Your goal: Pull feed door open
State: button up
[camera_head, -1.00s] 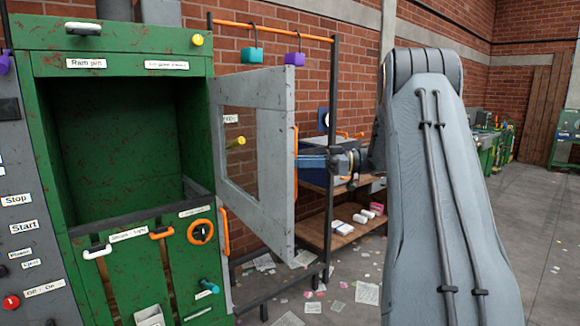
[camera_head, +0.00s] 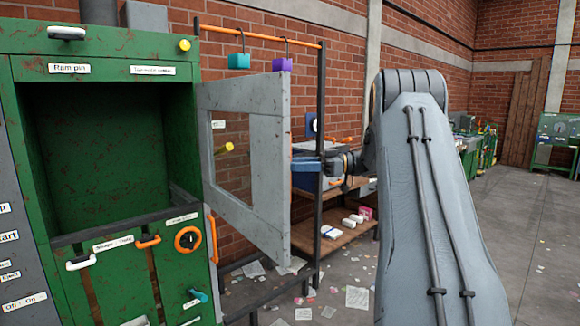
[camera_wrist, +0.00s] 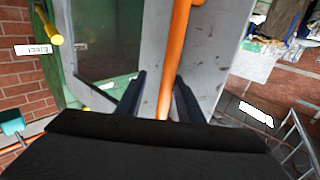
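The feed door (camera_head: 272,215) is a grey, worn frame with a square window, hinged at the right side of the green machine (camera_head: 100,38). It stands swung wide open, away from the dark opening. My gripper (camera_head: 306,165) is at the door's free edge, on its outer face. In the wrist view, the orange handle bar (camera_wrist: 172,60) runs between my gripper's two dark fingers (camera_wrist: 161,85). The fingers are apart, with a gap on the left of the bar; the right finger is close to it. In the head view, the door mostly hides the handle.
A rack (camera_head: 320,110) with hanging teal and purple locks stands behind the door, beside a wooden shelf (camera_head: 325,236). Paper scraps litter the floor. Clear floor (camera_head: 520,230) lies to the right. A yellow knob (camera_wrist: 55,40) shows beyond the door.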

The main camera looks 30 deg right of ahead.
jog(key=shift+d, duration=0.15)
jog(key=b+v, duration=0.3)
jog(key=v, duration=0.4)
jog(key=shift+s+d, duration=0.25)
jog(key=shift+d, duration=0.05)
dwell(0.3)
